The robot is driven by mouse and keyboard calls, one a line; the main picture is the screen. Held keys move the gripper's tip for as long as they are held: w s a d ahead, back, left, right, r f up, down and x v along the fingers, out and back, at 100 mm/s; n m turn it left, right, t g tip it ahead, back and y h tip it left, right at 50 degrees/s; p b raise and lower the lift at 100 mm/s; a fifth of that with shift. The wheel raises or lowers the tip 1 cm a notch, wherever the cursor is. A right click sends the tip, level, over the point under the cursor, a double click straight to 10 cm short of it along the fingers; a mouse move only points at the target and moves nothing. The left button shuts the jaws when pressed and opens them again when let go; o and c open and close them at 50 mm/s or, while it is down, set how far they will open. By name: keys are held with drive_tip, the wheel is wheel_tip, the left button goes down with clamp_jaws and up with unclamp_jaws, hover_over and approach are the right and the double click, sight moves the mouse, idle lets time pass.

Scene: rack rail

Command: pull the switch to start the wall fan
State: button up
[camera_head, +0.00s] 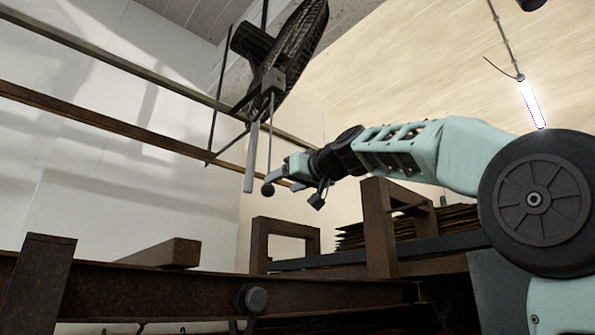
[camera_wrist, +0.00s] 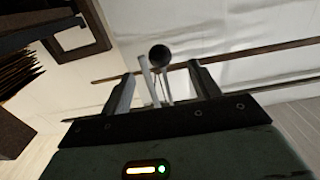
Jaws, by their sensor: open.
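The dark wall fan (camera_head: 292,55) hangs at the top of the head view, tilted, with a grey box below its motor. A thin pull rod hangs from it and ends in a dark ball, the pull switch (camera_head: 268,190). My gripper (camera_head: 281,177) is open beside the lower end of the rod, close to the ball. In the wrist view the ball (camera_wrist: 160,52) appears between the two spread fingertips (camera_wrist: 161,70), around or just past their ends. I cannot tell whether a finger touches it.
A pale flat bar (camera_head: 251,160) hangs just left of the pull rod. Long rusty rails (camera_head: 120,115) run along the white wall behind. A brown steel rack (camera_head: 200,292) stands below, with stacked sheets (camera_head: 455,222) at right. A lit tube lamp (camera_head: 532,102) hangs at upper right.

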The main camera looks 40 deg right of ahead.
sight(273, 188)
drive_tip(key=w+p, duration=0.1)
drive_tip(key=w, duration=0.6)
drive_tip(key=shift+w+a+p, duration=0.1)
drive_tip(key=shift+w+p, duration=0.2)
drive_tip(key=shift+p, duration=0.05)
drive_tip(key=c, duration=1.1)
drive_tip(key=shift+o, duration=0.2)
